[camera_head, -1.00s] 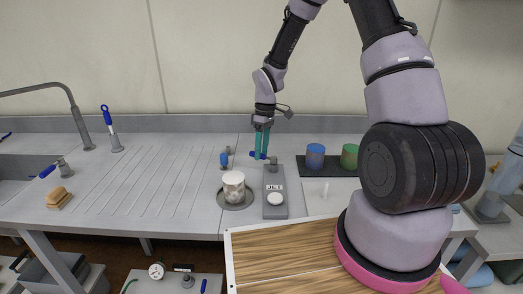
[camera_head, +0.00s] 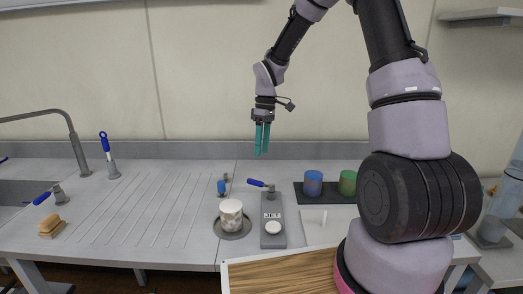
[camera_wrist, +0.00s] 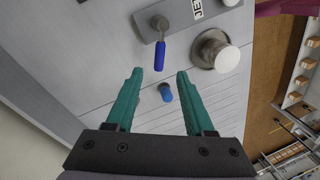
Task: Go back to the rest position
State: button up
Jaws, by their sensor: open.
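My gripper (camera_head: 262,139) hangs open and empty above the bench, its teal fingers pointing down. The wrist view shows the two fingers (camera_wrist: 160,100) apart with nothing between them. The grey analyser (camera_head: 273,212) marked JET stands on the bench below, with a blue-handled lever (camera_head: 259,183) on its far end. The lever also shows in the wrist view (camera_wrist: 160,56), beyond the fingertips and clear of them.
A blue cup (camera_head: 313,182) and a green cup (camera_head: 347,183) stand on a dark mat right of the analyser. The ribbed drainboard (camera_head: 155,205) at left is clear. A sponge (camera_head: 52,226) lies near the sink.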

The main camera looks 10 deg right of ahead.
jog(key=s+d+r+m+t, duration=0.4)
jog(key=s+r+m, duration=0.3)
jog(key=s+r, duration=0.4)
jog(key=s+d+r+m+t, duration=0.5)
jog(key=s+r+m, duration=0.2)
jog(key=s+r, duration=0.4)
notch_tip(320, 180, up, 3)
jog(key=shift+s+d+m+y, duration=0.15)
jog(key=shift+s+m+y, duration=0.15)
jog(key=shift+m, duration=0.1)
